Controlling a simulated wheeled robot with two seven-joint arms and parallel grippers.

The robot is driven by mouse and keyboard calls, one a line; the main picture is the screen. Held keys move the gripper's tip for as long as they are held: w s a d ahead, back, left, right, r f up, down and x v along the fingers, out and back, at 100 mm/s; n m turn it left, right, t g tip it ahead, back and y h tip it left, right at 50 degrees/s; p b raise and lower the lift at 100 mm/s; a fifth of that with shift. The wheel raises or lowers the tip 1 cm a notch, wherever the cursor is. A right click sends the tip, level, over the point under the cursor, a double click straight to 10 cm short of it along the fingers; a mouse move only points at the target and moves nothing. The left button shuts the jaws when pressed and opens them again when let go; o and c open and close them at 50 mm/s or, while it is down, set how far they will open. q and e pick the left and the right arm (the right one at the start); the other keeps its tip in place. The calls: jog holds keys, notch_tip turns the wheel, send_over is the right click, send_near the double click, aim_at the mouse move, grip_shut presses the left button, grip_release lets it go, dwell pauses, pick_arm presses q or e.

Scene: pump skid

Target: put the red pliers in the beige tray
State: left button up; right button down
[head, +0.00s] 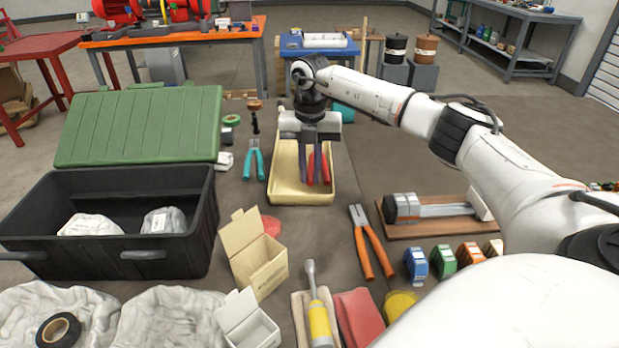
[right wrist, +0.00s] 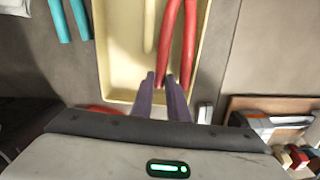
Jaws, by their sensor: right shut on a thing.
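The beige tray (head: 302,196) lies on the dark work surface in the middle of the head view. My right gripper (head: 311,180) points down over it, shut on the red pliers (head: 325,168). In the right wrist view, the red handles (right wrist: 188,45) lie over the tray floor, and one runs between the fingertips (right wrist: 160,77). The pliers' head is hidden. I cannot tell whether the pliers touch the tray floor. The tray's pale rim (right wrist: 101,50) also shows in the right wrist view. My left gripper is not in view.
Teal-handled pliers (head: 254,162) lie left of the tray, orange-handled pliers (head: 370,243) to its front right. A black crate (head: 105,215) with a green lid (head: 140,125) stands at left. An open cardboard box (head: 257,262) stands in front. A vise-like tool (head: 430,207) lies at right.

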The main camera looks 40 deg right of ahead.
notch_tip(320, 180, down, 2)
jog(key=shift+f, duration=0.15)
jog(key=c, duration=1.7)
grip_release()
jog(key=shift+f, duration=0.1)
notch_tip(320, 180, up, 12)
jog(key=shift+r, duration=0.15)
